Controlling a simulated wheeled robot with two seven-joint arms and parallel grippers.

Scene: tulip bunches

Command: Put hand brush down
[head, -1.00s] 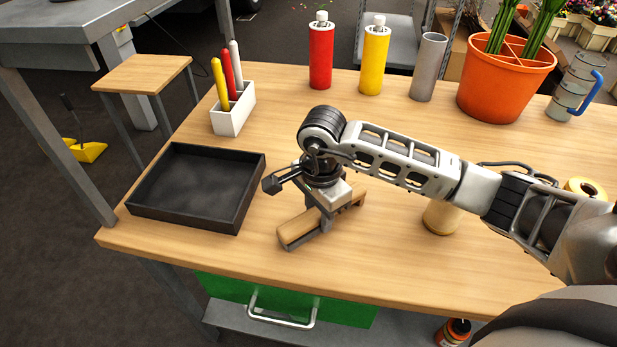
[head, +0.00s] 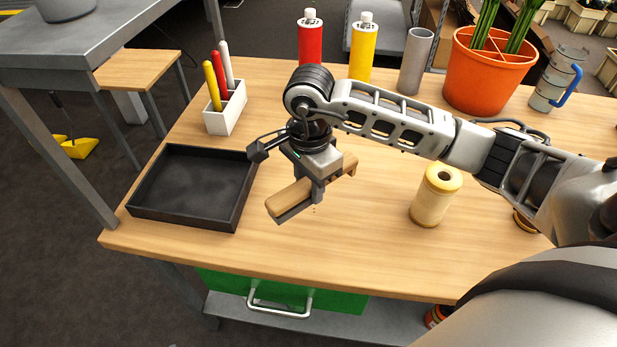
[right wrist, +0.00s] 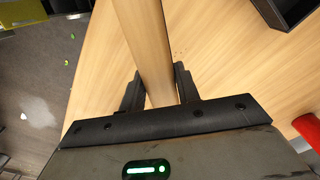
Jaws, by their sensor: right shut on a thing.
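The hand brush (head: 287,201) has a light wooden back and handle with a grey strip along its lower side. My right gripper (head: 318,192) is shut around its middle and appears to hold it a little above the table (head: 340,250), right of the black tray. In the right wrist view the wooden handle (right wrist: 143,40) runs between the two dark fingers (right wrist: 158,90). The bristles are mostly hidden there. My left gripper is not in view.
The empty black tray (head: 135,207) lies left of the brush. A white pen holder (head: 226,115) stands behind it. A cream spool (head: 432,203) stands to the right; spray cans, a grey cylinder and an orange pot (head: 480,85) stand at the back. The table's front middle is clear.

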